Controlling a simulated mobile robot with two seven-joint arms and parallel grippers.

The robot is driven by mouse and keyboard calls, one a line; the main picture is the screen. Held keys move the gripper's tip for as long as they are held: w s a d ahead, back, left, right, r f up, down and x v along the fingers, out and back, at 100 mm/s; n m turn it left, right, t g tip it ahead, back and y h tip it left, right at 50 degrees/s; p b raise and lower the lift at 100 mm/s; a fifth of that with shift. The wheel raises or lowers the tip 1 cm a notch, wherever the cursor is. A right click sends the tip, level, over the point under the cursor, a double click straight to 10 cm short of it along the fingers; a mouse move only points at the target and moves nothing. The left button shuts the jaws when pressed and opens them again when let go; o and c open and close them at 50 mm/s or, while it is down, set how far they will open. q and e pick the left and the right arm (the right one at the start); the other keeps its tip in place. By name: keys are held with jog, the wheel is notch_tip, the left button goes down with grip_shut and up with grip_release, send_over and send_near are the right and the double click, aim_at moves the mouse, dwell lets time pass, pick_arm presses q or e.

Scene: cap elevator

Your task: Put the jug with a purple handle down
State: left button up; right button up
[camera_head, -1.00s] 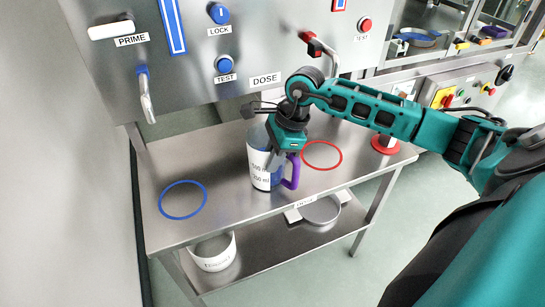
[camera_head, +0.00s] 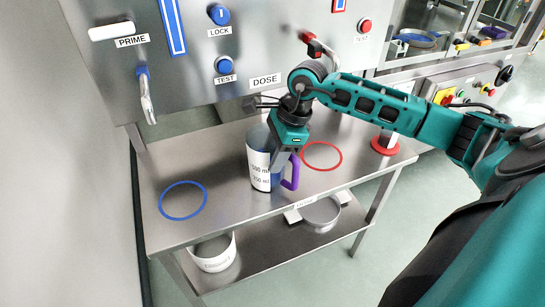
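The jug (camera_head: 260,172) is clear to white with printed volume marks and a purple handle (camera_head: 292,172) on its right side. It stands upright on the steel shelf (camera_head: 228,200), between the blue ring and the red ring; I cannot tell whether its base fully touches the shelf. My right gripper (camera_head: 279,160) reaches down from the right over the jug's rim on the handle side. Its fingers overlap the jug's upper wall, and whether they grip it is hidden. My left gripper is out of view.
A blue ring (camera_head: 183,200) lies on the shelf at left and a red ring (camera_head: 322,156) at right. A blue-handled tap (camera_head: 146,95) and a red-handled tap (camera_head: 318,48) hang from the panel above. A white tub (camera_head: 213,252) and a round pan (camera_head: 321,212) are on the lower level.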

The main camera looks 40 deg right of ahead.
jog(key=v, duration=1)
jog(key=shift+r, duration=0.2)
jog(key=a+f+m+t+y, duration=0.2)
jog(key=a+m+t+y, duration=0.95)
jog(key=a+m, duration=0.9)
jog(key=s+d+f+m+g+h, duration=0.1)
jog(key=s+f+m+h, duration=0.4)
jog(key=f+m, duration=0.6)
jog(key=s+d+f+m+g+h, duration=0.1)
jog(key=s+d+f+m+h, duration=0.3)
jog(key=f+m, duration=0.8)
jog(key=s+m+h, duration=0.2)
jog(key=m+h, duration=0.1)
jog(key=m, duration=0.1)
jog(key=shift+g, duration=0.35)
jog(key=shift+s+h, duration=0.15)
jog(key=shift+h, duration=0.1)
